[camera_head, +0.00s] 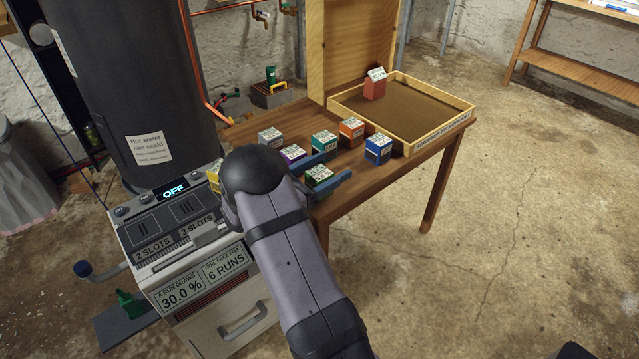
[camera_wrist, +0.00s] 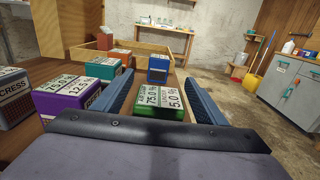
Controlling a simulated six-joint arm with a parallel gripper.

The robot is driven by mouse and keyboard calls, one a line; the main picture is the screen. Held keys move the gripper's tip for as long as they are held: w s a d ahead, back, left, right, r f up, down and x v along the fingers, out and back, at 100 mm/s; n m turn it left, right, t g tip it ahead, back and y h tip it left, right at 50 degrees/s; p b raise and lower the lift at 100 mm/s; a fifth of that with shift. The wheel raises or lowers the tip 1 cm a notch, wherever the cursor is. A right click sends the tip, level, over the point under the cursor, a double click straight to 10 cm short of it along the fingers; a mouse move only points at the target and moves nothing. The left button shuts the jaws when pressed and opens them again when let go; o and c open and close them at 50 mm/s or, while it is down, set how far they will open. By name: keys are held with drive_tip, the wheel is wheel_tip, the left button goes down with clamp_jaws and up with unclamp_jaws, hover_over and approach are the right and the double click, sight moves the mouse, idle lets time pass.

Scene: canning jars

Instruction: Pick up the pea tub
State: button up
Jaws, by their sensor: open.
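A green tub (camera_head: 319,178) with a white label on top stands on the wooden table. It also shows in the wrist view (camera_wrist: 158,112), where its label reads 75.0 % and 5.0 %; I cannot make out a pea name on it. My gripper (camera_head: 340,164) is open, with one blue finger on each side of the green tub. In the wrist view the tub lies between the two fingers (camera_wrist: 155,88), and nothing is seen gripped. My arm hides part of the table's near left side in the head view.
Close by stand blue (camera_head: 378,150), orange (camera_head: 351,133), teal (camera_head: 325,144), purple (camera_head: 292,157) and grey (camera_head: 270,138) tubs. A red tub (camera_head: 374,88) sits in the wooden tray (camera_head: 441,135) behind. A yellow tub (camera_head: 214,178) is partly hidden by my arm. A slotted machine (camera_head: 190,262) stands left.

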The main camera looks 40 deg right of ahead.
drive_tip(key=shift+d, duration=0.55)
drive_tip(key=c, duration=1.2)
drive_tip(key=shift+o, duration=0.2)
drive_tip(key=shift+r, duration=0.15)
wheel_tip(320, 180, up, 10)
drive_tip(key=p, duration=0.2)
